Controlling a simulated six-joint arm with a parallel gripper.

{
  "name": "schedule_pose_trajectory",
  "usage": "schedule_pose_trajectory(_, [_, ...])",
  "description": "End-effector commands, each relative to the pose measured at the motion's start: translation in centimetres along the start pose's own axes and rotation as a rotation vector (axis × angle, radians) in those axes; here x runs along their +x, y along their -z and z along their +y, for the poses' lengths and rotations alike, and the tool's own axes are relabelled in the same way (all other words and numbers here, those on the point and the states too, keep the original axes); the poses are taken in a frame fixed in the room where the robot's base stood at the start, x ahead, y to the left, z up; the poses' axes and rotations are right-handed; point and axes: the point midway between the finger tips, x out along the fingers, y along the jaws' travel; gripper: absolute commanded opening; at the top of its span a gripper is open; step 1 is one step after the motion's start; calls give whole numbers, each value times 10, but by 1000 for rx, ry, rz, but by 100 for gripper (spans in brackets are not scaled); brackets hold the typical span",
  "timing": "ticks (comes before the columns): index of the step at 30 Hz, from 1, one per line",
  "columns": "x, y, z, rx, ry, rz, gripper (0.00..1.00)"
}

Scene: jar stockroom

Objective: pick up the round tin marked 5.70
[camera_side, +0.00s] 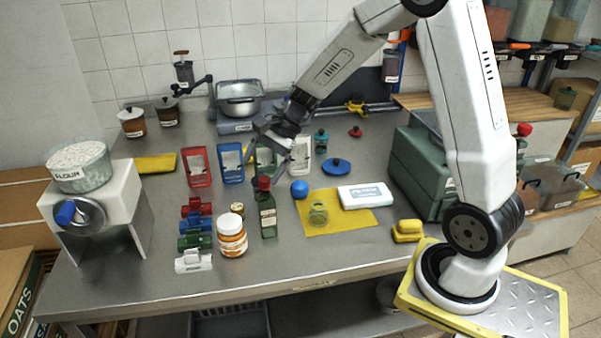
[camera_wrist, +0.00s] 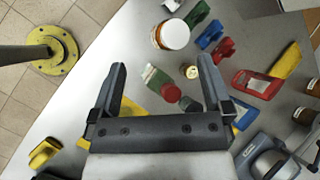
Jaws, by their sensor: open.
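A small round tin with a gold lid (camera_side: 237,209) stands on the steel table between the orange jar and the green bottle. I cannot read 5.70 on it. In the wrist view the gold lid (camera_wrist: 190,71) shows between the finger outlines, nearer the right finger. My gripper (camera_side: 268,160) is open and empty, above and to the right of the tin, behind the bottle in the side view. Its two fingers also show in the wrist view (camera_wrist: 163,70).
A blue ball (camera_side: 299,189) and yellow cloth (camera_side: 345,222) are right.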

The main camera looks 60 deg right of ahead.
Motion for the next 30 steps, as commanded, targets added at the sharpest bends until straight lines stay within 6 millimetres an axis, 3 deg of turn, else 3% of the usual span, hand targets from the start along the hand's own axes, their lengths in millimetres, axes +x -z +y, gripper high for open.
schedule_pose_trajectory(9, [-14,66,-65,513,266,-261,100])
schedule_pose_trajectory(16, [-34,113,-95,755,425,-439,100])
schedule_pose_trajectory(30, [68,171,-52,749,416,-435,100])
